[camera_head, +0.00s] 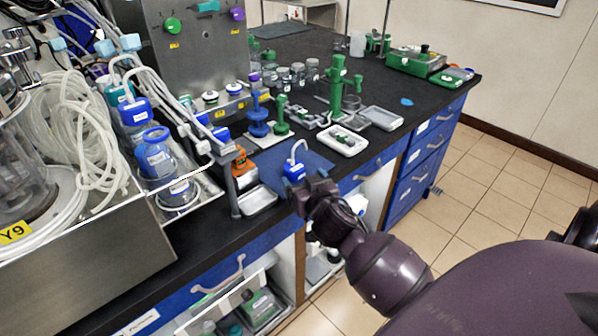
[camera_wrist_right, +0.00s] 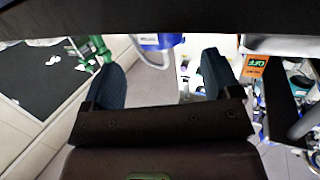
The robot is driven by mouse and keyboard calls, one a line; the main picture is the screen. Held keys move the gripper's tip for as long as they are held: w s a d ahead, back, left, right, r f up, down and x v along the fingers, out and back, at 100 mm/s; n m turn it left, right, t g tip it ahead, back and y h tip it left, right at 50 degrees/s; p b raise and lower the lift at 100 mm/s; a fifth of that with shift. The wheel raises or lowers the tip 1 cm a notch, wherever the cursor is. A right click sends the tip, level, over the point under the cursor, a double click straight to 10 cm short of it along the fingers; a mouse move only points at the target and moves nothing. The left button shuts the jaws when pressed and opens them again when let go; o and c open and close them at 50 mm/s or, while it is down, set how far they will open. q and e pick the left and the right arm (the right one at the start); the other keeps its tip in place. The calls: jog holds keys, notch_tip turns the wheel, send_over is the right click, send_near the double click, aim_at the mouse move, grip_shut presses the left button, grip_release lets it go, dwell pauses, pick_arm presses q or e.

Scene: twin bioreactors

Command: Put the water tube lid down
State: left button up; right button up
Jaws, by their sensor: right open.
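The water tube lid (camera_head: 293,171), a blue cap with a bent white tube on top, is upright at the blue mat (camera_head: 268,170) on the counter. It also shows in the right wrist view (camera_wrist_right: 158,41), beyond and between the spread fingers. My right gripper (camera_head: 312,186) is at the counter's front edge, just in front of the lid. In the wrist view its fingers (camera_wrist_right: 164,70) are wide apart with nothing between the tips. The lid's base is partly hidden in the head view by the gripper. My left gripper is not in view.
A blue bottle (camera_head: 155,158) stands in a metal holder on the left. A small metal tray (camera_head: 259,200) and an orange item (camera_head: 243,166) are left of the mat. A white tray (camera_head: 342,141) and green stand (camera_head: 337,90) are behind right. Blue drawers (camera_head: 428,148) are below right.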

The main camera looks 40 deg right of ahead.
jog(key=s+a+f+n+g+y, duration=0.2)
jog(key=s+a+f, duration=0.3)
jog(key=s+f, duration=0.3)
jog(key=s+a+f+n+g+y, duration=0.2)
jog(key=s+f, duration=0.7)
jog(key=s, duration=0.7)
jog(key=a+y, duration=0.1)
jog(key=a, duration=0.1)
jog(key=shift+a+n, duration=0.35)
jog(key=shift+n, duration=0.05)
jog(key=shift+f, duration=0.1)
